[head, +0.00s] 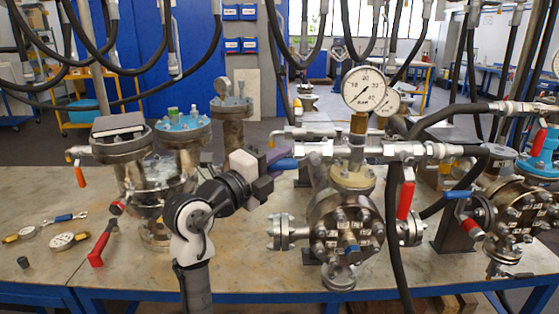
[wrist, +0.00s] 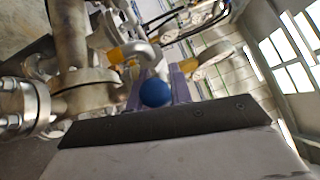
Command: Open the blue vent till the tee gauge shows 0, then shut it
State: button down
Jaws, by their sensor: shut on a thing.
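The tee gauge (head: 363,89) is a round white dial on a brass stem above the tee on the middle vessel (head: 345,226). Its needle is too small to read surely. The blue vent handle (head: 286,164) sits at the left end of the silver tee line and lies about level. My gripper (head: 272,163) comes from the left and is shut on this handle. In the wrist view, the handle's round blue end (wrist: 156,93) shows between the purple fingers. The rest of the handle is hidden behind it there.
A red lever (head: 405,201) hangs down right of the tee gauge, beside a black hose. A second gauge is partly hidden behind the first. Another vessel (head: 525,207) with a blue lever (head: 458,195) stands right. Left are flanged vessels (head: 151,170) and loose tools on the bench (head: 35,185).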

jog(key=shift+f, duration=0.1)
jog(key=f+b, duration=0.1)
jog(key=b, duration=0.2)
jog(key=shift+f+n+t+h, duration=0.1)
jog(key=shift+n+t+h, duration=0.2)
jog(key=shift+n, duration=0.1)
jog(key=d+f+n+t+y+b, duration=0.3)
jog(key=n+t+y+b, duration=0.3)
jog(key=n, duration=0.9)
jog(key=d+f+n+t+y+b, duration=0.3)
jog(key=n+t+y+b, duration=0.3)
jog(key=n+y, duration=0.7)
jog(key=shift+d+n+y+b, duration=0.3)
jog(key=shift+d+n+b, duration=0.15)
jog(key=shift+n+b, duration=0.5)
jog(key=shift+n, duration=0.25)
